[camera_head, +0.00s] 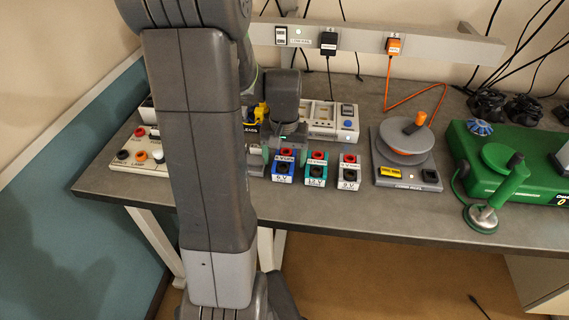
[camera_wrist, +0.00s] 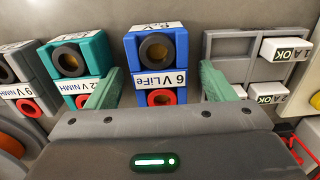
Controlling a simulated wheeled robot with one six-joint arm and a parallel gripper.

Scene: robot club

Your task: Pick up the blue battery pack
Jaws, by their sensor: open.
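The blue battery pack (camera_head: 283,171) stands at the left end of a row of three packs near the bench's front edge. In the wrist view the blue pack (camera_wrist: 158,50), labelled "6 V LiFe", with a black and a red round terminal, is centred between the green fingers. My gripper (camera_wrist: 162,70) is open, with one finger on each side of the pack. I cannot tell whether the fingers touch it. In the head view my gripper is just behind the pack, partly hidden by my arm.
A teal pack (camera_head: 315,170) and a grey pack (camera_head: 348,173) stand close by. In the wrist view the teal pack (camera_wrist: 78,62) is beside one finger, and a grey rack (camera_wrist: 230,48) with "OK" labels is beside the other.

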